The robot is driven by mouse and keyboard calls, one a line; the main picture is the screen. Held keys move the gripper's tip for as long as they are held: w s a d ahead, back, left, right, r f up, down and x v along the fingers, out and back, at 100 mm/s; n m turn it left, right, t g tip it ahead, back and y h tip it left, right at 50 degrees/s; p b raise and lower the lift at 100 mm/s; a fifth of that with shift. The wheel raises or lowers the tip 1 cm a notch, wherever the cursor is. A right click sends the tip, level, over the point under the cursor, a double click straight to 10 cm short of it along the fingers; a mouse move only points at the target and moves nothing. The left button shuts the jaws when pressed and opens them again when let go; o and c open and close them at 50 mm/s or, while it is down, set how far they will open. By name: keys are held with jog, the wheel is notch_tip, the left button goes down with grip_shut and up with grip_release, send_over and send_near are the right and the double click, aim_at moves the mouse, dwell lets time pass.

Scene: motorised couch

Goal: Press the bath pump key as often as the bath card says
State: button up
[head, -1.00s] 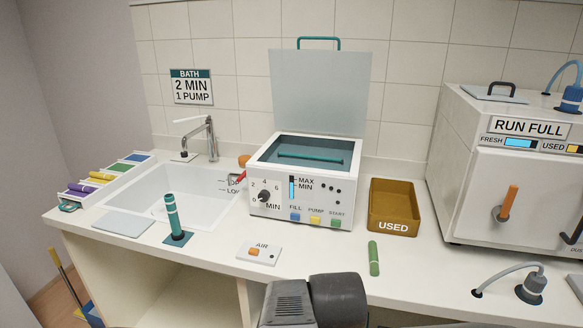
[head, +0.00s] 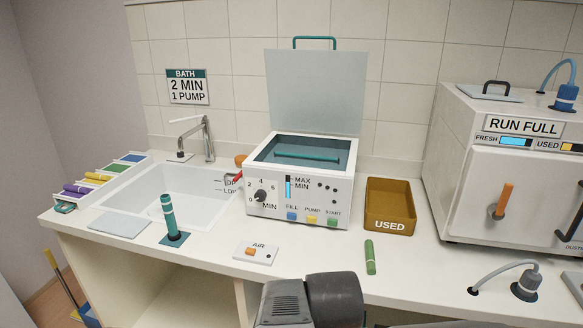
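The bath card (head: 188,87) on the tiled wall reads "BATH 2 MIN 1 PUMP". The bath (head: 296,180) is a white box on the counter with its lid (head: 315,92) raised and liquid inside. On its front, the yellow pump key (head: 311,220) sits between the blue fill key (head: 291,216) and the green start key (head: 331,222). A MIN dial (head: 261,197) and a MAX/MIN level window (head: 288,187) are above them. Part of my arm shows at the bottom centre, short of the bath. My gripper's fingers are not visible.
A brown USED tray (head: 390,206) stands right of the bath, with a green stick (head: 370,257) before it. An AIR switch plate (head: 256,253) and a teal-handled tool (head: 170,217) are on the counter. The sink (head: 160,195) is left; a white RUN FULL machine (head: 515,170) is right.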

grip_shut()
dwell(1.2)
